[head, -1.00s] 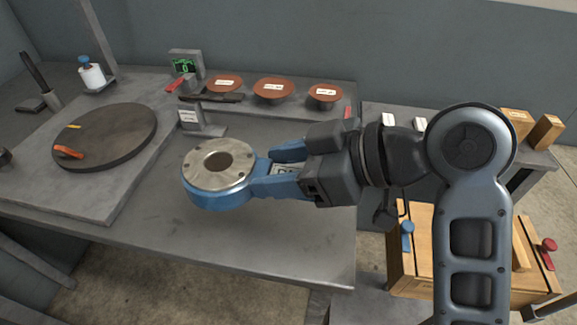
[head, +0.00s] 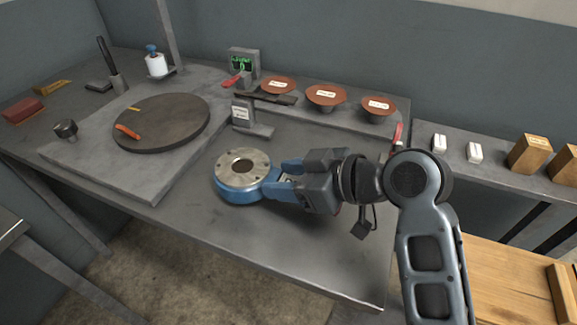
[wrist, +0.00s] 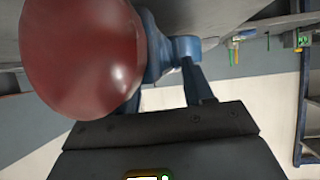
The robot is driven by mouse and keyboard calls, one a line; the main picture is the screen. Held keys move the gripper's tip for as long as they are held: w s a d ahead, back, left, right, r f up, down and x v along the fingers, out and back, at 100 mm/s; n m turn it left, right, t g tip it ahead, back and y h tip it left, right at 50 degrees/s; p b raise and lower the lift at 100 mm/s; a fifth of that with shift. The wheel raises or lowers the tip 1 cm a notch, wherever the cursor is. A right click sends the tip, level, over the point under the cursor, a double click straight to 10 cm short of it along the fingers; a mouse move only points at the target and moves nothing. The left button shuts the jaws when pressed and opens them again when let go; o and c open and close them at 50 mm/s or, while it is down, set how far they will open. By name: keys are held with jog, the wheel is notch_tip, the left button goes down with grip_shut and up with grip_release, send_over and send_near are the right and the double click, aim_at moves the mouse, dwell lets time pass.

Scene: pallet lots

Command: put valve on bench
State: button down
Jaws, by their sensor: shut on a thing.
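The valve (head: 240,192) is a blue round body with a pale metal flange on top and a dark hole in the middle. My gripper (head: 283,181) is shut on its right side and holds it flange up over the front middle of the grey bench (head: 290,248). The valve is at or very close to the bench top; I cannot tell whether it touches. In the wrist view, blue parts (wrist: 184,48) show between the fingers, and a large red rounded thing (wrist: 80,55) close to the camera hides much of the valve.
A dark round plate (head: 165,125) on a raised slab lies left of the valve. A small stand with a label (head: 243,115) and several brown dishes (head: 326,96) are behind. Bench top is free in front and to the right. A wooden box (head: 500,285) is at lower right.

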jog(key=shift+w+f, duration=0.1)
jog(key=shift+f, duration=0.4)
jog(key=shift+c, duration=2.1)
grip_release()
jog(key=shift+f, duration=0.25)
jog(key=shift+r, duration=0.1)
jog(key=v, duration=1.2)
